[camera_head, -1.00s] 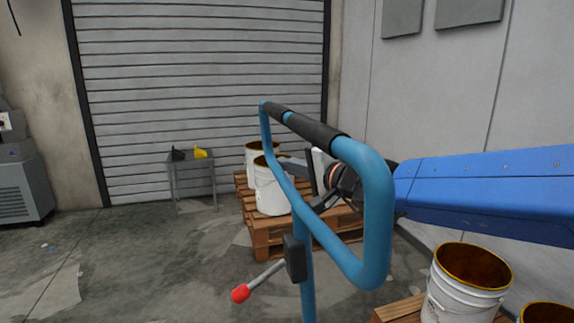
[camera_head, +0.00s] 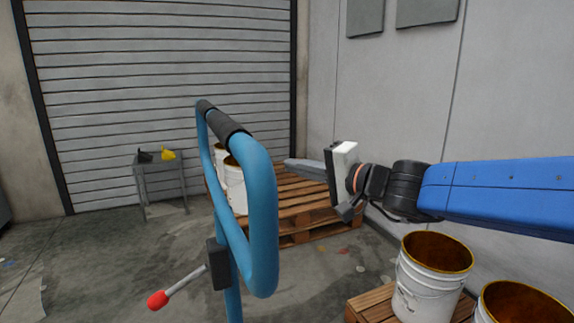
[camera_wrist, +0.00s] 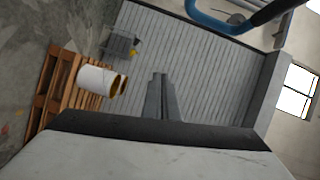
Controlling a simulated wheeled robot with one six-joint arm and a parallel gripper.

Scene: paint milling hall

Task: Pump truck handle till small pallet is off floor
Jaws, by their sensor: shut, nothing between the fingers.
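The truck handle (camera_head: 262,205) is a blue tubular loop with a black grip sleeve (camera_head: 222,124) along its top bar. It stands upright left of centre in the head view. It also shows at the top right of the wrist view (camera_wrist: 212,24). A lever with a red knob (camera_head: 158,299) sticks out from its stem. My gripper (camera_head: 290,165) is shut and empty, to the right of the loop and apart from it; its fingers also show in the wrist view (camera_wrist: 160,85). A wooden pallet (camera_head: 292,232) with white buckets stands behind. The truck's forks are out of view.
Another wooden pallet (camera_head: 372,304) at the lower right carries rusty-rimmed white buckets (camera_head: 425,290). A small metal table (camera_head: 163,185) stands before the roller shutter (camera_head: 160,80). A grey wall (camera_head: 410,110) runs along the right.

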